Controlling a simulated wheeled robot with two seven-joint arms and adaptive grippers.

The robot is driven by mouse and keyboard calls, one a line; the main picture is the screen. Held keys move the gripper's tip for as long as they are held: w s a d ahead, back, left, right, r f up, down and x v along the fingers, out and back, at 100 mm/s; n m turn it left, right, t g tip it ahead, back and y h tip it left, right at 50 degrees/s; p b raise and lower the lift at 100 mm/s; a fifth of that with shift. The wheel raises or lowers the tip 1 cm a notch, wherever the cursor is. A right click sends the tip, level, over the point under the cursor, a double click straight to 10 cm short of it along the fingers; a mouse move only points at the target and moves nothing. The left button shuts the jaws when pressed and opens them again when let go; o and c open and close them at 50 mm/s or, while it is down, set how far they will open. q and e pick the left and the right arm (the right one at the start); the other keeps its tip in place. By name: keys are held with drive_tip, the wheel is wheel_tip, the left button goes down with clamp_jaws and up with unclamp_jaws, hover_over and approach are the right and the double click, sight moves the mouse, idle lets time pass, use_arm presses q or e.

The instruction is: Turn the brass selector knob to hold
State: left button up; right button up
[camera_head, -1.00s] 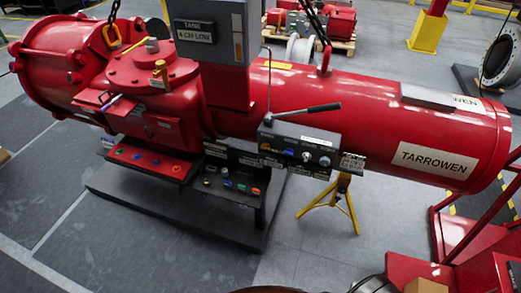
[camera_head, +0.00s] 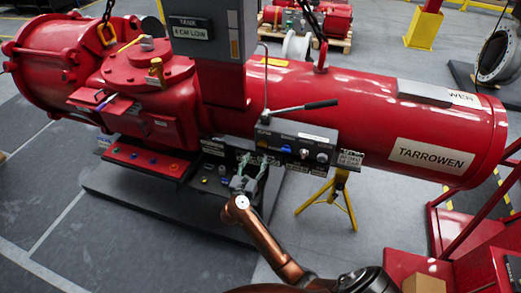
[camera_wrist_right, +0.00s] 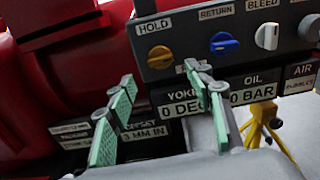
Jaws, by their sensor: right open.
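The brass selector knob (camera_wrist_right: 160,56) sits at the left end of the grey control panel (camera_wrist_right: 184,30) in the right wrist view, under a HOLD label (camera_wrist_right: 154,26). Its exact pointing direction is hard to tell. My right gripper (camera_wrist_right: 161,78) is open, its green-padded fingers apart, one lower left and one lower right of the knob, not closed on it. In the head view the right gripper (camera_head: 253,163) is at the panel's lower left, largely in front of the lower labels. My left gripper is not in view.
A blue knob (camera_wrist_right: 224,44) and a pale knob (camera_wrist_right: 267,36) sit right of the brass one. YOKE and OIL readout plates (camera_wrist_right: 252,88) lie below. A long lever (camera_head: 305,107) rises above the panel. A yellow stand (camera_head: 338,190) is under the red cylinder (camera_head: 380,115).

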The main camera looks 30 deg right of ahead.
sight(262, 146)
drive_tip(key=x, duration=0.6)
drive_tip(key=shift+w, duration=0.1)
drive_tip(key=shift+w+d, duration=0.25)
drive_tip(key=shift+d, duration=0.2)
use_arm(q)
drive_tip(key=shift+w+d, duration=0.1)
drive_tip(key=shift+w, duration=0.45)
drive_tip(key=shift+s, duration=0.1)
use_arm(e)
drive_tip(key=c, duration=0.5)
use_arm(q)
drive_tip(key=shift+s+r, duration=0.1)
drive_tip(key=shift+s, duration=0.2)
use_arm(e)
drive_tip(key=c, duration=0.7)
